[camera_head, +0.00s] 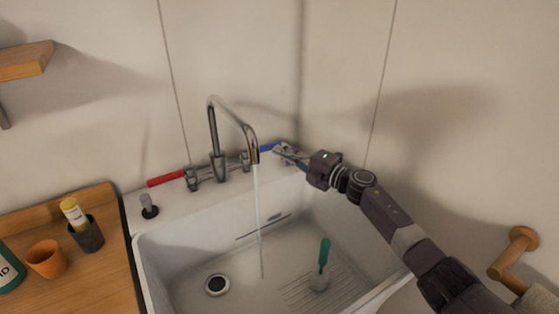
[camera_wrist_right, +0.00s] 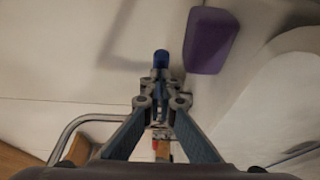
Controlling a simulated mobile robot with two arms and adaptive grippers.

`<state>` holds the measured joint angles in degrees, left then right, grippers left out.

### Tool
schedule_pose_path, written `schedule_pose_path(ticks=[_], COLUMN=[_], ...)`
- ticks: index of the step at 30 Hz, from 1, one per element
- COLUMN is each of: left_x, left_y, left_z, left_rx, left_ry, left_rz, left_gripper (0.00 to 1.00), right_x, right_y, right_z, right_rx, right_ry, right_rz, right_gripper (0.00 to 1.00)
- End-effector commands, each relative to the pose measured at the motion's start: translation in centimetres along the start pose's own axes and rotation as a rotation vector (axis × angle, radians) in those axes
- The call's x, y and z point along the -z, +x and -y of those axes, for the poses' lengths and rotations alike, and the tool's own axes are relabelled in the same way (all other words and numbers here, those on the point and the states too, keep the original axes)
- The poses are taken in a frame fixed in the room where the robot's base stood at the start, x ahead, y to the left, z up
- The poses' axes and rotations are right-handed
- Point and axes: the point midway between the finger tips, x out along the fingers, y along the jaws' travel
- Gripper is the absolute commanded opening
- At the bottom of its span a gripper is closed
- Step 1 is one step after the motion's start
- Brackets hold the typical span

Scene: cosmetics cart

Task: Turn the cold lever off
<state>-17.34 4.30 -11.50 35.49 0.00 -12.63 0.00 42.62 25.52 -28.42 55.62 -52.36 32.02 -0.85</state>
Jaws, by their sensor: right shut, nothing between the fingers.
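The blue cold lever (camera_head: 268,148) sticks out to the right from the tap (camera_head: 218,165) at the back of the sink. Water (camera_head: 259,215) runs from the spout. The red lever (camera_head: 166,178) points left. My right gripper (camera_head: 279,151) is at the blue lever's outer end, its fingers shut with nothing held. In the right wrist view the blue lever's end (camera_wrist_right: 161,58) shows just beyond the fingertips (camera_wrist_right: 161,99); whether they touch it I cannot tell. My left gripper is not in view.
A purple block (camera_wrist_right: 210,40) lies close beside the lever on the sink ledge. The white sink (camera_head: 190,262) holds a green-handled brush (camera_head: 324,255). A wooden counter (camera_head: 105,285) at the left carries an orange cup (camera_head: 46,260) and a dark cup (camera_head: 88,236). The wall stands close behind.

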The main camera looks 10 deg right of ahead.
Motion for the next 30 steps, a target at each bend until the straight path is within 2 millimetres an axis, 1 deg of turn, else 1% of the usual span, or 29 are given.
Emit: schedule_pose_path(ticks=[6,12,26,30], left_x=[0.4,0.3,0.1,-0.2], left_y=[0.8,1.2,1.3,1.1], left_z=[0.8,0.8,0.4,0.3], left_rx=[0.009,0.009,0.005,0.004], left_ry=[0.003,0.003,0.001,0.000], left_rz=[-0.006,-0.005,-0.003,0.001], left_gripper=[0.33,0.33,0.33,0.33], right_x=[-0.4,-0.7,-0.8,-0.7], right_y=[0.4,0.8,0.9,0.9], right_z=[0.1,0.0,-0.1,-0.1], right_rx=[0.000,-0.001,-0.001,-0.001], right_ry=[0.000,-0.001,0.000,0.001], right_rz=[0.000,0.000,0.000,0.000], right_gripper=[0.00,0.00,0.00,0.00])
